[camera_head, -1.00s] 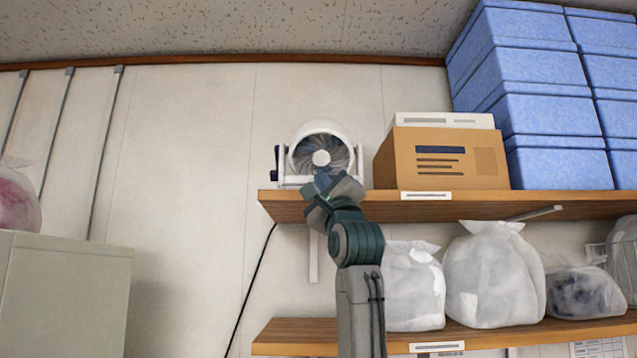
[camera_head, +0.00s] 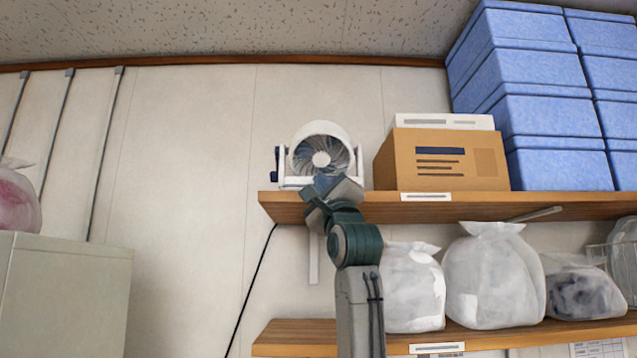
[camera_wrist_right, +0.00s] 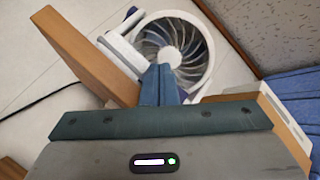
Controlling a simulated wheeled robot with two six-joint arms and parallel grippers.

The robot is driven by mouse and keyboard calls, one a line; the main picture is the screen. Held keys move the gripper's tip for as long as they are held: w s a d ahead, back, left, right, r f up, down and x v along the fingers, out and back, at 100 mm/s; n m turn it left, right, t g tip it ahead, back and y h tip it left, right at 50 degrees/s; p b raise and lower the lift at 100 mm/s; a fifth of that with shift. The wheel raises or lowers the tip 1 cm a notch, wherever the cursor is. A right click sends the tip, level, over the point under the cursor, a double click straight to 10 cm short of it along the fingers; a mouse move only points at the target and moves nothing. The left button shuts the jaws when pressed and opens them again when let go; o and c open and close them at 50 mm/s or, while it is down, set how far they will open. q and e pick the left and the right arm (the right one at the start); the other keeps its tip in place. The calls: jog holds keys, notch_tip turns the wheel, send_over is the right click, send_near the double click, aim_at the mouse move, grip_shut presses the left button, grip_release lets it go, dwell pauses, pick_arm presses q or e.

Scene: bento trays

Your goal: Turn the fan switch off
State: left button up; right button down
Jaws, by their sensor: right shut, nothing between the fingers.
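A white fan (camera_head: 321,143) stands at the left end of the upper wooden shelf (camera_head: 290,207), with a dark knob (camera_head: 276,163) on its left side. The fan also shows in the right wrist view (camera_wrist_right: 172,45), just beyond my fingers. My right gripper (camera_head: 322,184) is raised in front of the fan's lower part and hides some of its base. In the right wrist view its blue fingers (camera_wrist_right: 160,82) are together with nothing between them. I cannot tell whether they touch the fan. The switch cannot be made out clearly. My left gripper is not in view.
A cardboard box (camera_head: 440,158) stands right of the fan, with blue boxes (camera_head: 545,110) stacked farther right. White bags (camera_head: 493,275) sit on the lower shelf (camera_head: 290,338). A black cord (camera_head: 258,280) hangs down the wall.

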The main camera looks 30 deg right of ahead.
jog(key=shift+s, duration=0.1)
jog(key=shift+s+a+b, duration=0.4)
jog(key=shift+s+b, duration=0.2)
jog(key=shift+s, duration=0.1)
jog(key=s+b, duration=0.1)
jog(key=s+a+b, duration=0.1)
jog(key=s, duration=0.1)
jog(key=s+a+b, duration=0.1)
jog(key=shift+s, duration=0.3)
jog(key=shift+d, duration=0.1)
dwell(0.3)
dwell(0.3)
